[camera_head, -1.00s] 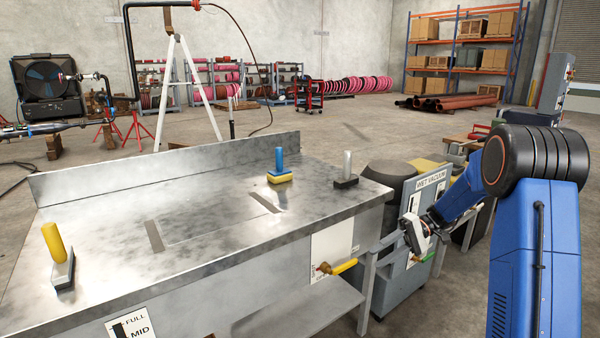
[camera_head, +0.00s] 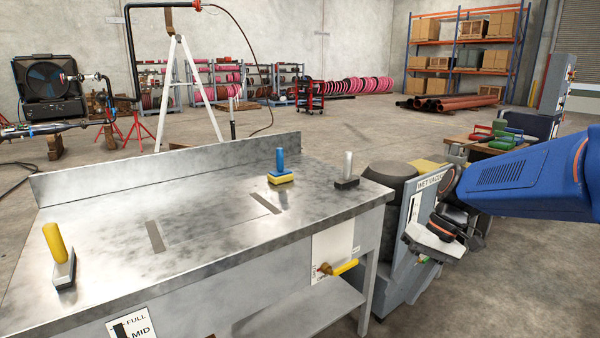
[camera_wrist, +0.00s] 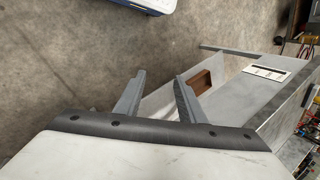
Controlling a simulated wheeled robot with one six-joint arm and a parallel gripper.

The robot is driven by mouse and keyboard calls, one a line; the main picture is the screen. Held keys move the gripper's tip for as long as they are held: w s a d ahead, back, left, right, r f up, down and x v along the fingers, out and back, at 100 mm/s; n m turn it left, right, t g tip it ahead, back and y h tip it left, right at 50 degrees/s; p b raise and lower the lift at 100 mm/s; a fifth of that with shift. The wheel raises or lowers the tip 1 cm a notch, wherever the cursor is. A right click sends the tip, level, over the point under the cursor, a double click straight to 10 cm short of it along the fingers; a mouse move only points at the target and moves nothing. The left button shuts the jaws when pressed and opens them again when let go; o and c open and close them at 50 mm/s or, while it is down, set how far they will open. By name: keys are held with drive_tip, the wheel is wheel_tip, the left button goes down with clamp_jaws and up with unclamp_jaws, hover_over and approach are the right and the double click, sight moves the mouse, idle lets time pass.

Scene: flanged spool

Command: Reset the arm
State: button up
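My gripper (camera_head: 440,238) hangs at the right of the metal bench (camera_head: 200,205), beside its right end and in front of the grey wet vacuum (camera_head: 410,215). My blue arm reaches in from the right edge. In the wrist view my gripper's two grey fingers (camera_wrist: 160,76) stand apart with nothing between them, so it is open and empty. The fingertips are hard to make out in the head view.
A yellow valve handle (camera_head: 345,267) sticks out from the bench front. A wooden table (camera_head: 480,146) with coloured items stands behind my arm.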

drive_tip(key=s+d+t+h, duration=0.2)
drive_tip(key=s+t, duration=0.1)
drive_tip(key=s, duration=0.4)
drive_tip(key=s+d+m+t+h, duration=0.1)
drive_tip(key=s+d+t+h, duration=0.2)
drive_tip(key=s, duration=0.5)
drive_tip(key=shift+d+f, duration=0.2)
drive_tip(key=shift+f, duration=0.1)
